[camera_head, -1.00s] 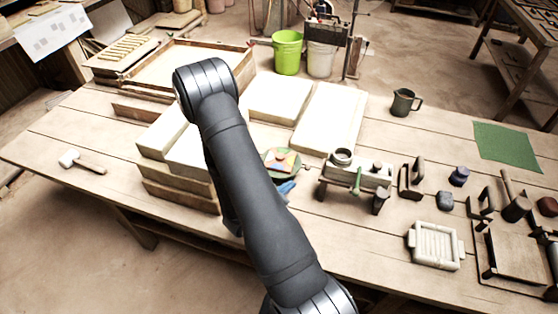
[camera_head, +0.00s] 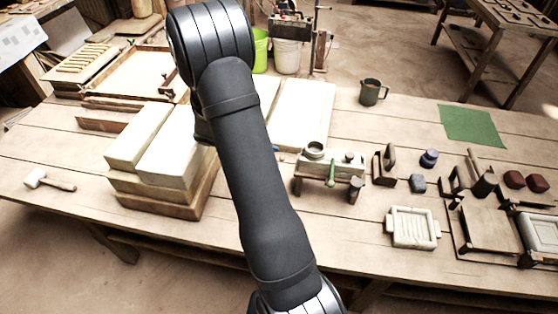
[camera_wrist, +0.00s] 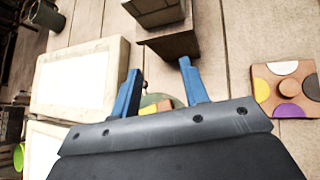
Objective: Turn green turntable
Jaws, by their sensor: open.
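The green turntable (camera_wrist: 150,99) shows in the wrist view only as a partial rounded edge behind my gripper, with orange and yellow patches on it. My gripper (camera_wrist: 160,67) is open, its two blue fingers apart with nothing visible between their tips. The gripper body covers most of the turntable, so I cannot tell whether a finger touches it. In the head view my dark arm hides the turntable.
Cream slabs on wooden blocks (camera_head: 185,205) stand left of my arm. A flat cream slab (camera_head: 305,112) and a bench device with a green handle (camera_head: 331,172) are right of it. A knobbed wooden square with coloured patches (camera_wrist: 290,113) shows in the wrist view.

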